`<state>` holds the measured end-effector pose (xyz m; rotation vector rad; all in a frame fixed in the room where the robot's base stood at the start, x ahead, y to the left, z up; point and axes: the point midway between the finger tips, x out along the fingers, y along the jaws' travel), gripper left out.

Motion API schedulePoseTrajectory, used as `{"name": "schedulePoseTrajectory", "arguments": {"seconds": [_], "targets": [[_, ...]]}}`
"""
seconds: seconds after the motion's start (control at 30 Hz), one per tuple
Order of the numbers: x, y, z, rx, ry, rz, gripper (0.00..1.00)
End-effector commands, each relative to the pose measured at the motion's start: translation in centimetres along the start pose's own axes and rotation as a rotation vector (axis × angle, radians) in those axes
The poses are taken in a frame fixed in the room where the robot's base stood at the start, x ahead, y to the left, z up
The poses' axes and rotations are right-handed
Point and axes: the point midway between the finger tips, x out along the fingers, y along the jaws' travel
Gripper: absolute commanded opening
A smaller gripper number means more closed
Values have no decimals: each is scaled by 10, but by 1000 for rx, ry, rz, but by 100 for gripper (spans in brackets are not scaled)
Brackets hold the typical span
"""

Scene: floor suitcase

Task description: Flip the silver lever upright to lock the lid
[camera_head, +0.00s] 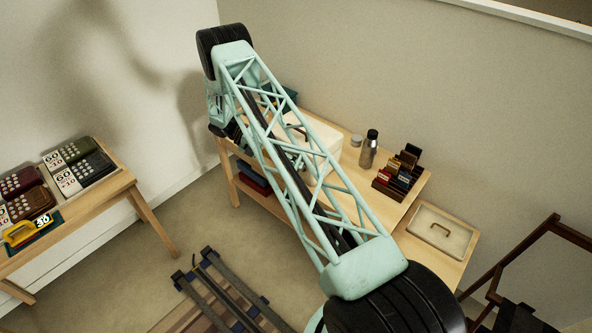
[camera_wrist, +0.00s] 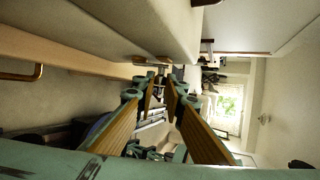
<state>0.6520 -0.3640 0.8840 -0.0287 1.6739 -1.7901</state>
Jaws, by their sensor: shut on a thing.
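A white box (camera_head: 328,139) stands on the wooden bench behind my arm in the head view, partly covered by the arm. In the wrist view, a pale box wall (camera_wrist: 150,25) fills the upper middle. A small metal latch with a silver lever (camera_wrist: 161,72) shows below its edge. My gripper (camera_wrist: 163,80) is at this latch, its two wood-coloured fingers closed around the small lever. The lever's exact tilt is too small to tell. In the head view my arm hides the gripper and the latch.
On the bench (camera_head: 408,205) stand a steel flask (camera_head: 369,150), a small jar (camera_head: 356,140) and a rack of coloured items (camera_head: 398,171). A side table (camera_head: 115,190) holds several cases.

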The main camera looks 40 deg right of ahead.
Motion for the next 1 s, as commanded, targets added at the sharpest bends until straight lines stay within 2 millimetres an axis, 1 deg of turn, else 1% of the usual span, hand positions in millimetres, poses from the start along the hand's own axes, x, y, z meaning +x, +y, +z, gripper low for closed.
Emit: {"name": "schedulePoseTrajectory", "arguments": {"seconds": [0.03,0.6,1.0], "targets": [[1,6,0,-6,-1,-18,0],[-6,12,3,-91,-1,-222,0],[-10,12,5,-117,-2,-284,0]]}}
